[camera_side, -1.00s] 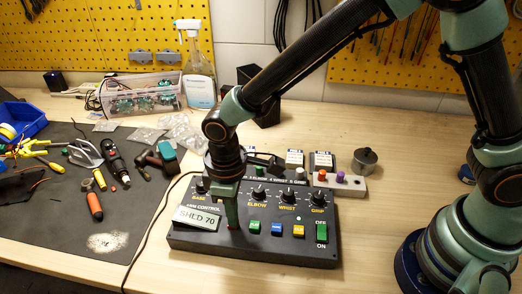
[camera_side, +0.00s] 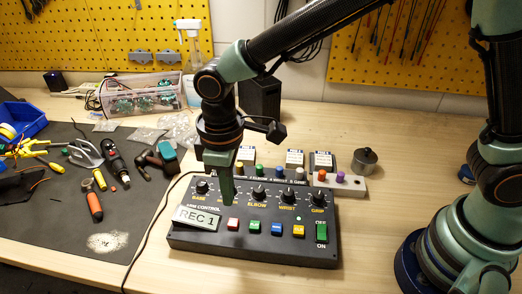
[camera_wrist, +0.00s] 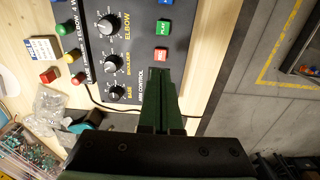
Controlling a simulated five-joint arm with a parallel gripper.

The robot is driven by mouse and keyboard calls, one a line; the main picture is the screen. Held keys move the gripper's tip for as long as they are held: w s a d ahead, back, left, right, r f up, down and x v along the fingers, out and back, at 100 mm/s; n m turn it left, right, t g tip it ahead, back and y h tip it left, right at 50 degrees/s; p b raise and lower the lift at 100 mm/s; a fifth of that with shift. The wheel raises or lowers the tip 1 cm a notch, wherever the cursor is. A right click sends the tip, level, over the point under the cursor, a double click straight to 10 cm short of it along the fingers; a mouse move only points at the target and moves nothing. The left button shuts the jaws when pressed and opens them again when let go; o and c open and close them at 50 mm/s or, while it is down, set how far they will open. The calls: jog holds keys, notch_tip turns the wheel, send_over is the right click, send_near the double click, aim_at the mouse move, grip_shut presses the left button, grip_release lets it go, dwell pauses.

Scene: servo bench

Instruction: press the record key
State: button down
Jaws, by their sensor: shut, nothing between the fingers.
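The black control box (camera_side: 190,240) lies on the bench with a row of coloured keys along its front. The red key (camera_side: 233,224) is the leftmost of the row; it also shows in the wrist view (camera_wrist: 161,54), just beyond my fingertips. The box's small display (camera_side: 198,218) reads "REC 1". My gripper (camera_side: 230,200) has green fingers, shut and empty, pointing down. In the side view its tip is above the red key and apart from it. The wrist view also shows my gripper (camera_wrist: 158,72).
A green key (camera_side: 255,227), blue key (camera_side: 277,229) and yellow key (camera_side: 299,232) follow to the right, then a green switch (camera_side: 321,232). Knobs stand behind them. A grey block with coloured buttons (camera_side: 340,181) is behind right. Tools lie on the dark mat (camera_side: 60,215).

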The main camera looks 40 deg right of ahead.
notch_tip(320, 180, up, 6)
jog(key=shift+r, duration=0.2)
dwell(0.6)
jog(key=s+d+r+m+t, duration=0.1)
jog(key=d+r+m, duration=0.1)
jog(key=d, duration=0.7)
jog(key=s+d+r+m+t, duration=0.2)
jog(key=d+m, duration=0.2)
jog(key=d, duration=0.4)
jog(key=s+d+r+m+t, duration=0.1)
jog(key=d+r+m+t, duration=0.1)
jog(key=d, duration=0.7)
jog(key=shift+s+d+r+m, duration=0.25)
jog(key=shift+s+d+m, duration=0.05)
jog(key=shift+m, duration=0.2)
